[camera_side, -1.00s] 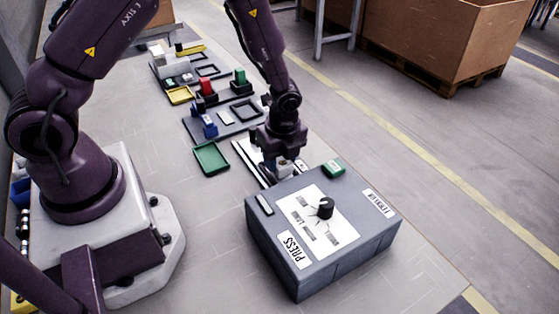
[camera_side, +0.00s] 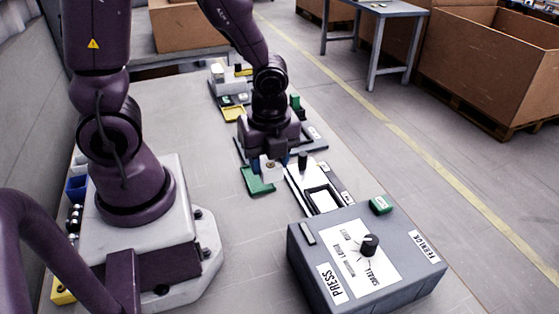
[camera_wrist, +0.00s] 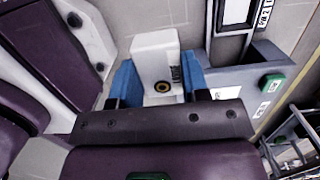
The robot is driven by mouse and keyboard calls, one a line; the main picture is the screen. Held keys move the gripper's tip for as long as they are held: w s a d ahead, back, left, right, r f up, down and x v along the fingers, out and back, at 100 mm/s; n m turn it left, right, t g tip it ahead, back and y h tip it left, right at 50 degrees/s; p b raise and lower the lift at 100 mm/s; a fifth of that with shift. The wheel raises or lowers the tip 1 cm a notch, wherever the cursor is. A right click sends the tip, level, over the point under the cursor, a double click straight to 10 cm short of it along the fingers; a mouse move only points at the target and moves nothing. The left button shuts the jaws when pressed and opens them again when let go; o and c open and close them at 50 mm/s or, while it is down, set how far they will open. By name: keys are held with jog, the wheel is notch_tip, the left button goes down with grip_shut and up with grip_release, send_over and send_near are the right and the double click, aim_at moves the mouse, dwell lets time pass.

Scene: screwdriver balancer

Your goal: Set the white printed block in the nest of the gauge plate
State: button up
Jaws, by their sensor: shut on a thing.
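My gripper (camera_side: 272,160) is shut on the white printed block (camera_side: 266,174) and holds it beside the green tray (camera_side: 258,184). In the wrist view the white block (camera_wrist: 154,52) sits between my two blue fingers (camera_wrist: 160,82); it has a brass-ringed round hole and a small dark printed mark. The gauge plate (camera_side: 299,187) lies to the right of my gripper, with a dark square-framed nest (camera_side: 322,211) near its front end. Its nest looks empty. The plate also shows in part at the upper right of the wrist view (camera_wrist: 218,45). I cannot tell the block's exact height.
A grey box with a knob (camera_side: 330,262) stands just in front of the gauge plate, with a small green block (camera_side: 381,204) at its back corner. A dark upright post (camera_side: 303,160) stands at the plate's far end. Coloured trays and fixtures crowd behind my gripper.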

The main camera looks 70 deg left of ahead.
jog(key=w+a, duration=0.5)
jog(key=w, duration=0.3)
jog(key=w+a+f, duration=0.2)
jog(key=w+a, duration=0.1)
jog(key=a, duration=0.4)
jog(key=w+a+f, duration=0.3)
jog(key=a, duration=0.4)
jog(key=w+a+f, duration=0.2)
jog(key=w+a, duration=0.1)
jog(key=a, duration=0.5)
jog(key=shift+w+f, duration=0.15)
jog(key=shift+w, duration=0.15)
jog(key=shift+d+f, duration=0.1)
jog(key=shift+f, duration=2.95)
jog(key=o, duration=1.1)
